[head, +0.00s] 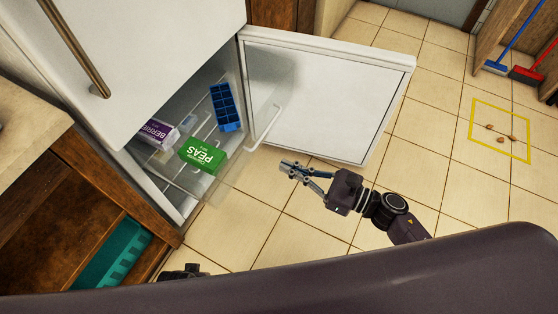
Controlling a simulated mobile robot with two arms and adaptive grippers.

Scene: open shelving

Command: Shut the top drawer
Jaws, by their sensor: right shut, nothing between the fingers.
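The top drawer (232,178) is a see-through bin in the freezer compartment, pulled out past the cabinet front, with a pale bar handle (265,130) on its front. It holds a green peas box (203,156), a purple and white berries box (157,132) and a blue ice tray (224,106). My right gripper (284,165) is shut and empty, a little right of the drawer front, pointing left. It looks apart from the handle. A dark part that seems to be my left gripper (185,272) shows at the bottom; its fingers are hidden.
The white freezer door (335,95) stands wide open to the right of the drawer. A closed upper door (150,40) with a brass handle is above. A wooden cabinet (70,215) with a teal bin is at left. Tiled floor (430,130) is clear around my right arm.

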